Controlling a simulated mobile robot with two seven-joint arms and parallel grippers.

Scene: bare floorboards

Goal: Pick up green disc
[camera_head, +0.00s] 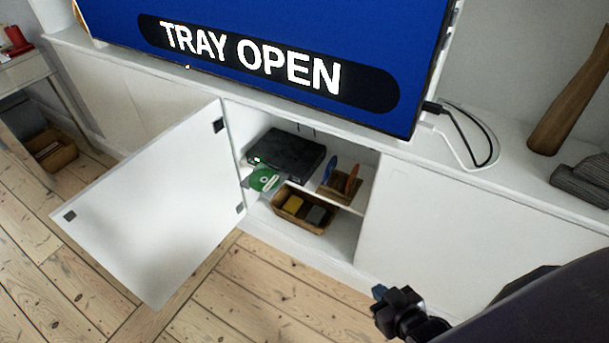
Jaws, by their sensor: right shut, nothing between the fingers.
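The green disc (262,179) lies in the open tray at the front of a black disc player (287,154). The player sits on a shelf inside the open white cabinet (341,238). My right gripper (382,300) is at the lower right, in front of the closed cabinet front and well apart from the disc. It is shut and empty. My left gripper is not in view.
The cabinet door (150,205) stands open to the left. A wooden box (303,221) and a wooden holder (338,190) with blue and orange items are near the player. The TV (270,50) above reads TRAY OPEN. Floorboards in front are clear.

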